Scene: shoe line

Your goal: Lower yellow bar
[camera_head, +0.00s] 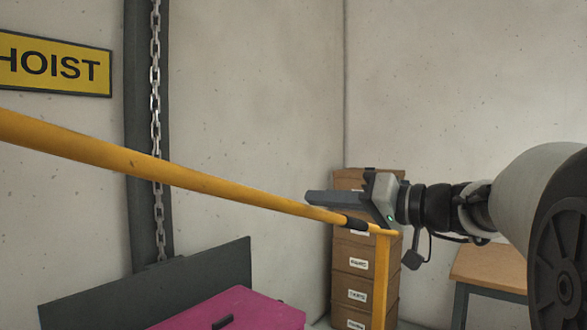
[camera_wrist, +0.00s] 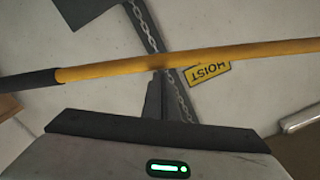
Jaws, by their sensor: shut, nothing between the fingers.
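The yellow bar (camera_head: 200,187) slants across the head view, from the upper left down to a black sleeve (camera_head: 356,223) near a yellow upright post (camera_head: 381,280). In the wrist view the bar (camera_wrist: 120,70) crosses the whole picture, with its black part (camera_wrist: 30,80) at the left. My gripper (camera_head: 312,198) is shut and empty, its fingers pointing left close to the bar near the black sleeve. In the wrist view the fingertips (camera_wrist: 157,76) end just below the bar's line; I cannot tell whether they touch it.
A yellow HOIST sign (camera_head: 55,64) and a hanging chain (camera_head: 156,100) on a dark column are at the left. Below the bar is a pink box (camera_head: 235,310) by a dark panel (camera_head: 190,275). Stacked brown boxes (camera_head: 350,262) and a wooden table (camera_head: 492,264) stand behind my gripper.

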